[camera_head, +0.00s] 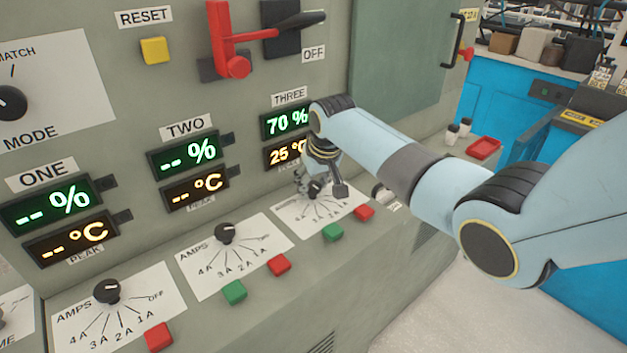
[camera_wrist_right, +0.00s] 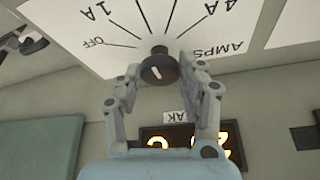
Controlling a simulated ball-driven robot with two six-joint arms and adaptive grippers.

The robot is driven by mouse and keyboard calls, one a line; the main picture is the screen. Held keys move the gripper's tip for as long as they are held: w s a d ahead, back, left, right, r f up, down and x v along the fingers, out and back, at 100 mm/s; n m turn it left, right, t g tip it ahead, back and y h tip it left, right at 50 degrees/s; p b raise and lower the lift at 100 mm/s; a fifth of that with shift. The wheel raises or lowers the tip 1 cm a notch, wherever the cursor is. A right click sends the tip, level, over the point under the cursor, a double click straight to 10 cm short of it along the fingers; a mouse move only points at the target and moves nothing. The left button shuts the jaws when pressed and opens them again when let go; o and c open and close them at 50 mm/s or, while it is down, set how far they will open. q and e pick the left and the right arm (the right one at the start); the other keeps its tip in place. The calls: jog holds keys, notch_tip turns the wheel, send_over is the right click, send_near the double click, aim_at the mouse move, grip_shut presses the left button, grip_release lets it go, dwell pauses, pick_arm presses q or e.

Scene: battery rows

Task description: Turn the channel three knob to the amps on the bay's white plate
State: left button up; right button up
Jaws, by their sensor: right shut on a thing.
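The channel three knob (camera_wrist_right: 158,68) is black and round, on a white dial plate (camera_wrist_right: 85,50) marked OFF, 1A, 4A and AMPS. My right gripper (camera_wrist_right: 155,72) is shut on it, one finger on each side. A short white mark shows on the knob, but the line it points to is unclear. In the head view, my right gripper (camera_head: 318,187) covers much of the channel three plate (camera_head: 340,206). The green display (camera_head: 287,121) above reads 70 %, and the orange one (camera_head: 285,153) reads 25 °C. I cannot make out a bay plate giving amps.
Green (camera_head: 333,232) and red (camera_head: 364,212) buttons sit just below the channel three plate. The channel two knob (camera_head: 224,233) and channel one knob (camera_head: 106,291) stand to the left. A red lever (camera_head: 225,40) sticks out above. Floor lies open at lower right.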

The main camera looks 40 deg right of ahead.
jog(key=o, duration=1.1)
jog(key=shift+o, duration=0.2)
jog(key=shift+r, duration=0.1)
jog(key=v, duration=1.2)
